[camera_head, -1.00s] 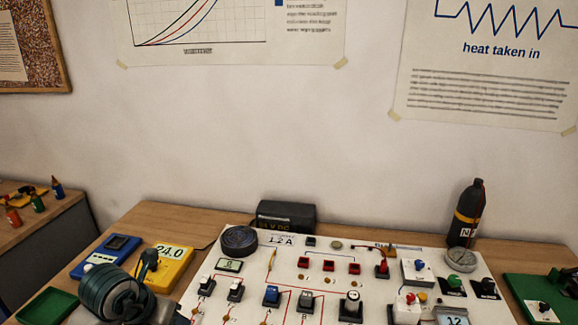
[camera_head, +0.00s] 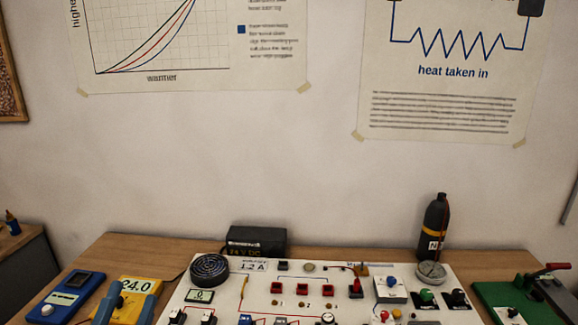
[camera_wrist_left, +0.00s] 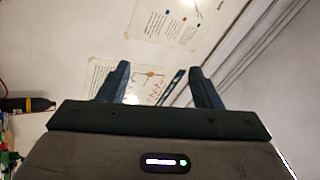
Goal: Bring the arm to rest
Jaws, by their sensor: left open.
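My left gripper (camera_head: 128,303) shows at the bottom left of the head view, its two blue-grey fingers pointing up in front of the yellow meter. The fingers stand apart with nothing between them. In the left wrist view the same gripper (camera_wrist_left: 158,78) is open and empty, with the wall and its posters behind it. The rest of the left arm is below the head picture. My right gripper is in neither view.
A white panel (camera_head: 232,292) with switches fills the table front. Left of it are a yellow meter (camera_head: 135,285) and a blue meter (camera_head: 75,284). Behind stand a black box (camera_head: 256,241) and a dark bottle (camera_head: 434,225). A green board (camera_head: 500,291) lies right.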

